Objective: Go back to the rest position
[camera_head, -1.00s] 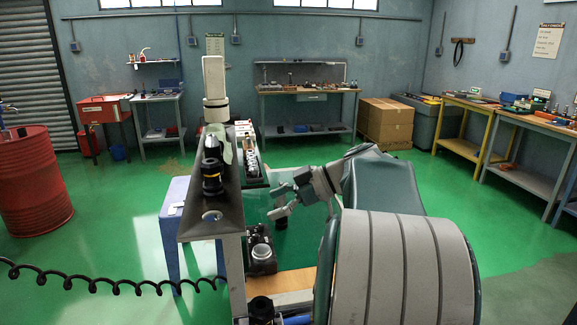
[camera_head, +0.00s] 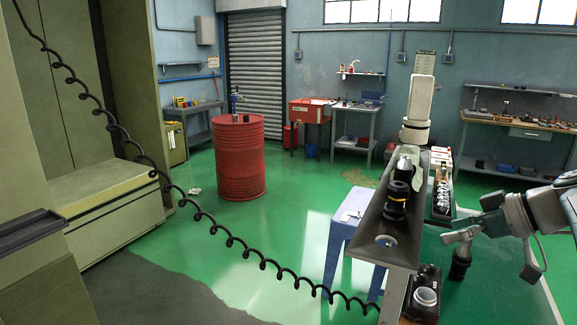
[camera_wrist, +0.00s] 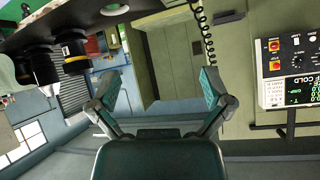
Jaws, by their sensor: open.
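My gripper (camera_head: 463,226) is open at the right of the head view, beside the right side of the tool cart (camera_head: 388,247). In the wrist view its two fingers (camera_wrist: 163,88) are spread wide with nothing between them. Black tool holders stand on the cart's top, one with a yellow band (camera_head: 397,200). The banded holder also shows at the upper left of the wrist view (camera_wrist: 74,52), apart from the fingers.
A blue stool (camera_head: 341,235) stands left of the cart. A coiled black cable (camera_head: 235,240) crosses the foreground. A red drum (camera_head: 238,160) stands on open green floor. A machine control panel (camera_wrist: 288,70) is at the right of the wrist view.

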